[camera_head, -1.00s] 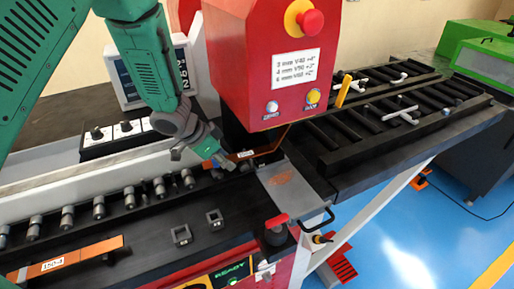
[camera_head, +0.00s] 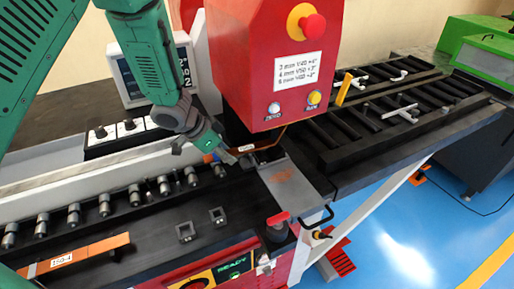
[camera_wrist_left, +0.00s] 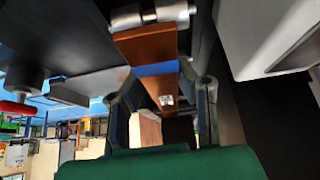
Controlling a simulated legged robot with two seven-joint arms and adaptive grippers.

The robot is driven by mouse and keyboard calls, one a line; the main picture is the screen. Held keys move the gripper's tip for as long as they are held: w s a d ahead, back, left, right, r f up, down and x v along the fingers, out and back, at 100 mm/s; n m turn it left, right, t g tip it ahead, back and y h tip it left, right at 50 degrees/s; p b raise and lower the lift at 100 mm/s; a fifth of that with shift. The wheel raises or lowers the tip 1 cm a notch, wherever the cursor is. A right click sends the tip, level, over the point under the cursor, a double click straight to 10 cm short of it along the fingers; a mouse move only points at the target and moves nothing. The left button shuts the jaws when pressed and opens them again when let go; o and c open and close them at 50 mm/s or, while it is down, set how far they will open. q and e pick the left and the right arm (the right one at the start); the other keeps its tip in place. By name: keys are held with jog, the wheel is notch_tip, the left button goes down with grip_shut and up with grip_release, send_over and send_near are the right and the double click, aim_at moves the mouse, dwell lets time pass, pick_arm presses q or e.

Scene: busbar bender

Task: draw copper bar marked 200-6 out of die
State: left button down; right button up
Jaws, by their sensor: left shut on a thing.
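The copper bar (camera_head: 264,147) with a white label runs from beneath the red press head to my left gripper (camera_head: 229,156); the label is too small to read. In the left wrist view the bar (camera_wrist_left: 147,46) carries a blue band and passes between the two fingers, its small label (camera_wrist_left: 166,100) lying between them. My left gripper (camera_wrist_left: 163,103) is shut on the bar. The die is mostly hidden under the red press head (camera_head: 268,70). My right gripper is not in view.
A row of rollers (camera_head: 105,204) lines the bench left of the press. Another copper bar (camera_head: 98,247), labelled 150-4, lies at the front left. A metal plate (camera_head: 297,182) and a red-handled knob (camera_head: 278,222) sit right of the gripper. A black roller rack (camera_head: 385,125) extends right.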

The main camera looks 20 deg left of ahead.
pick_arm(q)
jog(key=shift+s+d+b, duration=0.35)
jog(key=shift+s+d, duration=0.15)
jog(key=shift+s, duration=0.2)
jog(key=shift+s+d+b, duration=0.35)
jog(key=shift+s+d, duration=0.3)
jog(key=shift+d, duration=0.3)
jog(key=shift+s+d+b, duration=0.3)
jog(key=shift+s+d, duration=0.3)
jog(key=shift+d, duration=0.3)
jog(key=shift+s+d+b, duration=0.6)
jog(key=shift+s+d, duration=0.65)
jog(key=shift+s+d+b, duration=0.35)
jog(key=shift+s+d, duration=0.6)
jog(key=shift+d, duration=0.25)
jog(key=shift+s+d+b, duration=0.3)
jog(key=shift+s+d, duration=0.65)
jog(key=shift+d, duration=0.2)
notch_tip(320, 180, up, 5)
jog(key=p, duration=0.5)
